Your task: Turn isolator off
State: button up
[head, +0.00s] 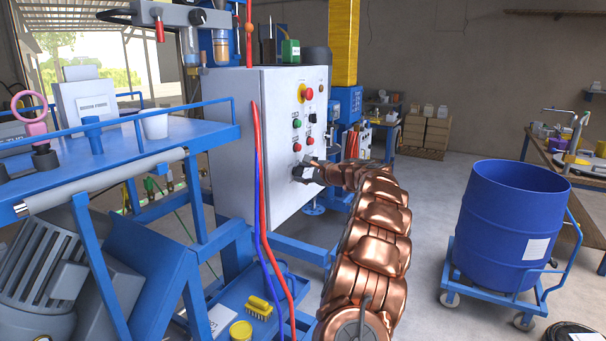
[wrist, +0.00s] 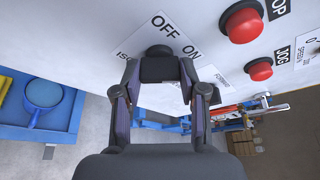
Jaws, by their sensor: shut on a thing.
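The isolator is a black knob (wrist: 158,67) on the white cabinet face, beside a tilted label (wrist: 165,30) reading OFF and ON. My gripper (wrist: 158,76) has one finger on each side of the knob and is shut on it. In the head view my gripper (head: 306,172) is at the lower part of the panel face of the white cabinet (head: 235,130), at the end of my copper-coloured arm. The fingers hide the knob there. I cannot tell which mark the knob points to.
Red buttons (wrist: 242,22) and (wrist: 260,69) sit right of the knob. A red emergency stop (head: 307,93) is higher on the panel. Red and blue hoses (head: 262,190) hang along the cabinet's near edge. A blue drum (head: 510,220) stands on a trolley at the right.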

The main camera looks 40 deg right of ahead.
jog(key=shift+c, duration=1.4)
jog(key=shift+f+b, duration=0.2)
jog(key=shift+b, duration=0.6)
jog(key=shift+f+n+t+b, duration=0.1)
jog(key=shift+n+t+b, duration=0.85)
jog(key=shift+n+b, duration=2.2)
jog(key=shift+f+n+t+b, duration=0.1)
jog(key=shift+n+t+b, duration=1.3)
jog(key=shift+b, duration=2.95)
jog(key=shift+f+n+t+b, duration=0.1)
jog(key=shift+n+t+b, duration=0.35)
jog(key=shift+n+b, duration=2.9)
jog(key=shift+r+b, duration=0.15)
jog(key=shift+b, duration=0.25)
